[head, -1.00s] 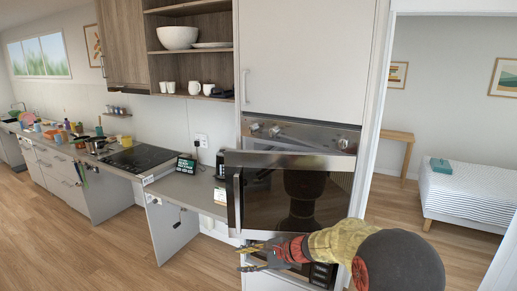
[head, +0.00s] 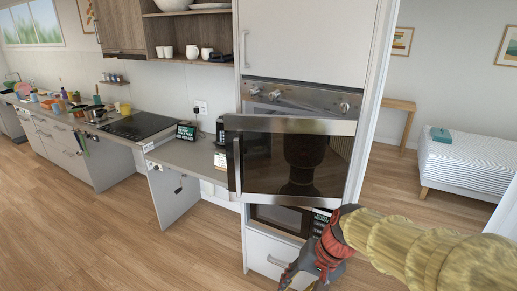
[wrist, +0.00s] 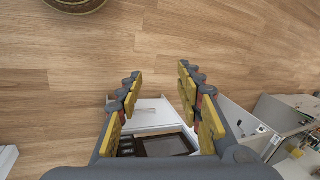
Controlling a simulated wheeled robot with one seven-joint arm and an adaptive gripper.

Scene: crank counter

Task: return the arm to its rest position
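My arm (head: 400,245), with a yellow sleeve, comes in from the lower right of the head view. My gripper (head: 292,280) hangs at the bottom of that view, in front of the cabinet below the oven. In the wrist view my gripper (wrist: 160,78) shows two yellow-padded fingers well apart, with nothing between them. The oven door (head: 290,160) is dark glass with a steel frame and stands partly open, above and apart from my gripper.
A second dark-fronted appliance (head: 280,216) and a white drawer (head: 272,254) lie below the oven. The counter (head: 190,153) with a hob (head: 140,125) runs left. Wood floor (head: 90,235) is clear at left. A bed (head: 465,160) stands in the room at right.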

